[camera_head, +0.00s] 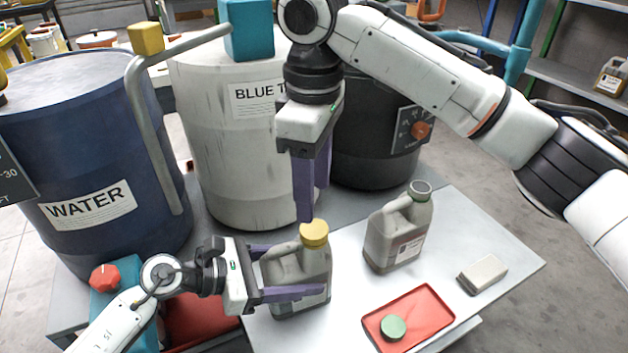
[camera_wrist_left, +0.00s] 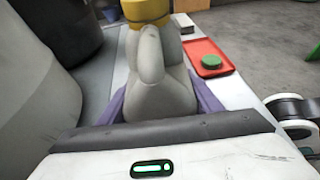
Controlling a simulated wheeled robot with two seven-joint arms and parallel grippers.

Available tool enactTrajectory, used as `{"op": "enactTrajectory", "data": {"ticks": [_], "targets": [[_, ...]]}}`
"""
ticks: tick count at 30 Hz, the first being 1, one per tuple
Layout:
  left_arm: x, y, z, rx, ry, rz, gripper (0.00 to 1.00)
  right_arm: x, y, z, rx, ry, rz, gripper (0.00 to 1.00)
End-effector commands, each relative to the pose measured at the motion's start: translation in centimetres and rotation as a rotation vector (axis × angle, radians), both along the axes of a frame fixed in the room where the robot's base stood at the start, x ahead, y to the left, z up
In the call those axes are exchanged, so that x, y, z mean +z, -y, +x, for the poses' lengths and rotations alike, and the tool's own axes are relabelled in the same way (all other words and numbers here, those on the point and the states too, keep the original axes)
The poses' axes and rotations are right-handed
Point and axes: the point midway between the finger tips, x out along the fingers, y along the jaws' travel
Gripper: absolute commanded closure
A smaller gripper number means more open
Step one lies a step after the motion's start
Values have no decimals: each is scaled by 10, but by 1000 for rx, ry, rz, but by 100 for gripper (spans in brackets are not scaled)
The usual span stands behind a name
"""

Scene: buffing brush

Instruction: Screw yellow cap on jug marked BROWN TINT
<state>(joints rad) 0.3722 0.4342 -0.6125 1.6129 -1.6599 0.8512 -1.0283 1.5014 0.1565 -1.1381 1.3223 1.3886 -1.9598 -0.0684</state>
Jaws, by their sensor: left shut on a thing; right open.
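A grey jug (camera_head: 287,270) stands at the left part of the white table, its label mostly hidden, so I cannot read it. A yellow cap (camera_head: 314,234) sits at the top of its neck; whether it is tight I cannot tell. The cap also shows at the top edge of the left wrist view (camera_wrist_left: 146,10). My left gripper (camera_head: 312,266) is shut on the jug's body, one purple finger on each side. My right gripper (camera_head: 312,200) is open and empty, fingers pointing down, just above the cap. Its fingers overlap in the view.
A second grey jug (camera_head: 398,236) with a green-rimmed neck stands to the right. A red tray (camera_head: 430,300) holds a green cap (camera_head: 393,327). A pale block (camera_head: 483,273) lies near the right edge. Large WATER (camera_head: 60,150) and BLUE drums (camera_head: 225,170) stand behind.

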Motion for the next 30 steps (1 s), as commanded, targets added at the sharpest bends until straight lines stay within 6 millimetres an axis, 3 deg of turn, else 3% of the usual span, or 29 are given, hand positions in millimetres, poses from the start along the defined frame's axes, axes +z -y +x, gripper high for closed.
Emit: {"op": "enactTrajectory", "data": {"ticks": [6, 12, 30], "targets": [[0, 0, 0, 1, 2, -1, 100, 4, 1, 0, 450, 0, -2, 48], [0, 0, 0, 1, 2, -1, 100, 6, 1, 0, 704, -1, 1, 48], [0, 0, 0, 1, 2, -1, 100, -1, 1, 0, 781, -2, 0, 48]]}}
